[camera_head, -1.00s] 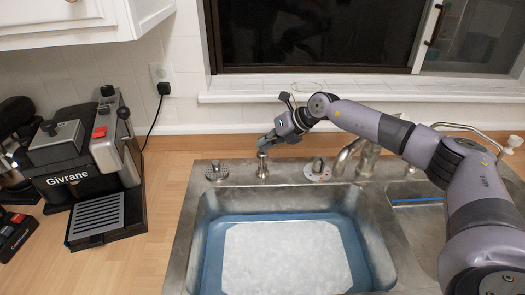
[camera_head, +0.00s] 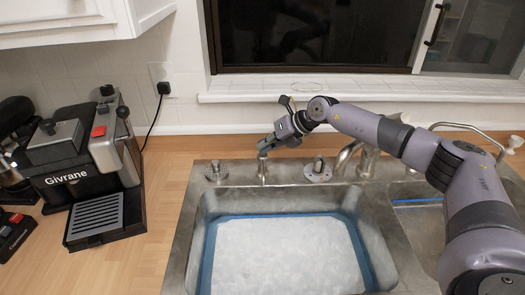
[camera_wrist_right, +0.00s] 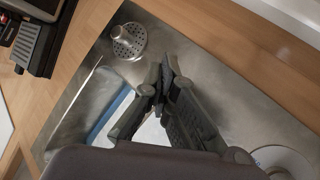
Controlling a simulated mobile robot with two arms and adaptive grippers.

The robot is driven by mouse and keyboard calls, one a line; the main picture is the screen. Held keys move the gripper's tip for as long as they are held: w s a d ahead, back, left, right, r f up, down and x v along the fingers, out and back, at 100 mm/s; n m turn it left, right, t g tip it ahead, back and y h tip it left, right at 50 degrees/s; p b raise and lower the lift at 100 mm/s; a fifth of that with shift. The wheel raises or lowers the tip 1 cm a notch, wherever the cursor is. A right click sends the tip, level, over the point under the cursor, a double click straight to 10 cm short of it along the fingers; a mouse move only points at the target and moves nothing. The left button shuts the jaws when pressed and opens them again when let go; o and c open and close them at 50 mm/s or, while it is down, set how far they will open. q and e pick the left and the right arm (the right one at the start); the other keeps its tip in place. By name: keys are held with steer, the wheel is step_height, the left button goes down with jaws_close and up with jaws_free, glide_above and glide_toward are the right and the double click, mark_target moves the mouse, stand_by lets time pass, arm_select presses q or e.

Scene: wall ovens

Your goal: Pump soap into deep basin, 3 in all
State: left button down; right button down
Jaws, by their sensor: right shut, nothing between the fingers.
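The soap pump (camera_head: 262,170) stands on the back rim of the sink, a short upright metal spout. My right gripper (camera_head: 264,147) is shut with nothing in its fingers and its tips are at the top of the pump, seemingly touching it. In the wrist view the shut fingers (camera_wrist_right: 168,68) hide the pump. The deep basin (camera_head: 203,213) is the large left one. A white, foamy-looking layer (camera_head: 287,255) with a blue border fills much of its floor; it also shows partly in the wrist view (camera_wrist_right: 108,115). My left gripper is not in view.
A strainer-like metal piece (camera_head: 216,171) sits left of the pump. A round plate with a knob (camera_head: 317,171) and the faucet (camera_head: 348,155) are to its right. A smaller basin (camera_head: 420,215) lies right. A coffee machine (camera_head: 90,160) stands on the left counter.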

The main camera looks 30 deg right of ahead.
steer(key=shift+s, duration=0.1)
steer(key=shift+r+p, duration=1.45)
steer(key=shift+r, duration=0.15)
steer(key=shift+r+p, duration=2)
steer(key=shift+r, duration=0.45)
